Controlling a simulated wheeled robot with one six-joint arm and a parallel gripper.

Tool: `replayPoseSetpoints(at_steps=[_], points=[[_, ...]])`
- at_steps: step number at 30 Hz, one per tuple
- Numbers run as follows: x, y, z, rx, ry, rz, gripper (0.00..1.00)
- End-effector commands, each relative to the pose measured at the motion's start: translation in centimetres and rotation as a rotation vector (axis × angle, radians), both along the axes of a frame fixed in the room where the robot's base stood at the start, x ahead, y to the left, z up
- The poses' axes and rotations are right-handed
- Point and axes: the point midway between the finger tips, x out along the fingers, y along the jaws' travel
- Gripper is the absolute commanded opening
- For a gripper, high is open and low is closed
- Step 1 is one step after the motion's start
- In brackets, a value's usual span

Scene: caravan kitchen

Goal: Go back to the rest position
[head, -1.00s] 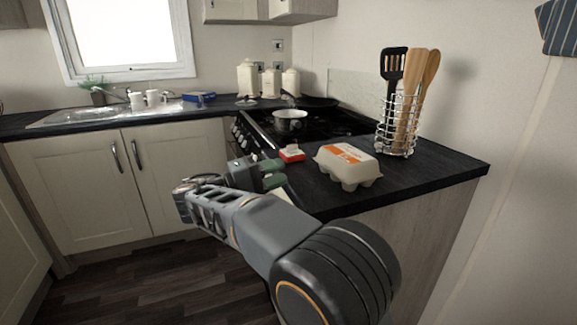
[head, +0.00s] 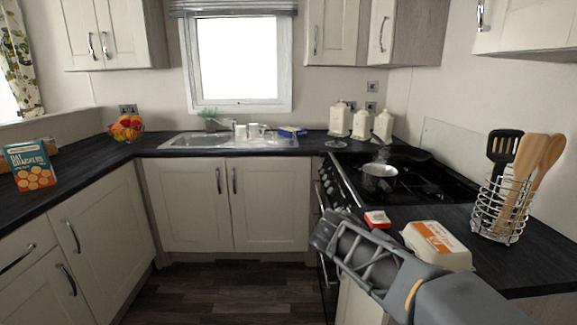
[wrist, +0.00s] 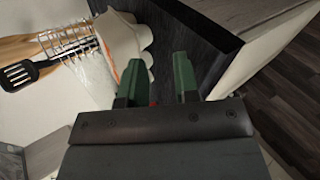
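My gripper (wrist: 157,80) shows in the wrist view with its two green fingers apart and a gap between them. Nothing is clearly held; a small bit of red shows low in the gap. The fingers point towards the dark worktop edge, beside the egg carton (wrist: 120,50). In the head view my arm reaches in from the lower right, in front of the counter, and its fingers are hidden. The egg carton (head: 437,244) and a small red and white box (head: 377,219) lie on the right worktop just past my arm.
A wire utensil holder (head: 497,213) stands at the right. A pot (head: 379,177) sits on the black hob. The sink (head: 210,142), fruit bowl (head: 127,129) and cracker box (head: 30,167) are farther off. The floor (head: 225,291) in the middle is clear.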

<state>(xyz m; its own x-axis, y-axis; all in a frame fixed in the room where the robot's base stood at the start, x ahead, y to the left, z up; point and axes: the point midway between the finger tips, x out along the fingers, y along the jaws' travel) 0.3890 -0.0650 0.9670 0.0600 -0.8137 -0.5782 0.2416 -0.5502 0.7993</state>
Motion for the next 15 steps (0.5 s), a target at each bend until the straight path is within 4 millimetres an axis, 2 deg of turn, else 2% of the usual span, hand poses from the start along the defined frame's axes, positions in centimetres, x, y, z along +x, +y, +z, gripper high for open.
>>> replayPoseSetpoints(at_steps=[1, 6, 10, 15], points=[[-1.7, -0.1, 2.6, 0.120, -0.002, -0.004, 0.29], [-5.7, 2.1, 3.3, 0.514, -0.072, -0.018, 0.29], [-7.5, 4.2, 4.3, 0.736, -0.169, -0.041, 0.29], [-8.4, 5.9, 5.5, 0.913, -0.282, -0.072, 0.29]])
